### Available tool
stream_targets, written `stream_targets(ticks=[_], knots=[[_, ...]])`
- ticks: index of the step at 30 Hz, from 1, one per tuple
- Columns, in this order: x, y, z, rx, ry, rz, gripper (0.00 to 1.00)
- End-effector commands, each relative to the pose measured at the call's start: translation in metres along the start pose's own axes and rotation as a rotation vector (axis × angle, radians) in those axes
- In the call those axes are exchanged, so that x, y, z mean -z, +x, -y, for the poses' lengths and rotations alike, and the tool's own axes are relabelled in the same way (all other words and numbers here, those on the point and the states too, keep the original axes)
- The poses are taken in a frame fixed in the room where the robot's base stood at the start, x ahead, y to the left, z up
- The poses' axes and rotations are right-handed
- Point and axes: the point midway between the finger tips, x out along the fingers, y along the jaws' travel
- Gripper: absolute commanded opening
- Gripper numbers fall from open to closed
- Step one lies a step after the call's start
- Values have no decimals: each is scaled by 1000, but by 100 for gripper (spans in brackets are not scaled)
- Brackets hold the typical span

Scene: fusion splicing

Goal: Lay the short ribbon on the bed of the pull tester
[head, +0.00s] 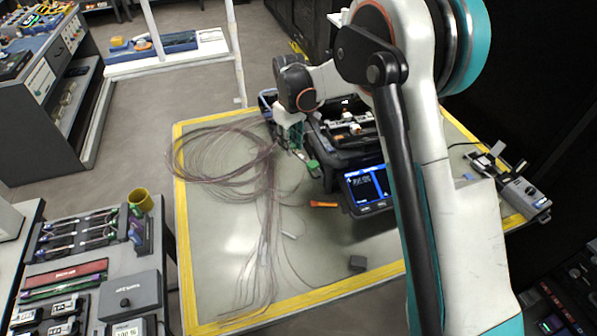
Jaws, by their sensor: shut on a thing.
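My gripper (290,132) points down at the left end of the black fusion splicer, over the table. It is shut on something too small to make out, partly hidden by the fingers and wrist. I cannot pick out the short ribbon. A grey device with an open clamp-like part (523,192) sits at the table's right corner, far from my gripper. It may be the pull tester, but I cannot read its label.
The splicer's lit screen (368,187) faces front; my arm crosses before it. Coiled fibres (215,150) spread over the table's left half. A tool bench (80,225) stands left.

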Motion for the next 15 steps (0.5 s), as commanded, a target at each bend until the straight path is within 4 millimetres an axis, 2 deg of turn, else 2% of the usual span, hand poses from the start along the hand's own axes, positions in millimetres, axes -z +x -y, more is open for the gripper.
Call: stream_targets(ticks=[1,7,12,15], knots=[[0,16,0,0,0,0,4],[0,62,0,0,1,0,4],[0,83,0,0,1,0,4],[0,86,0,0,1,0,4]])
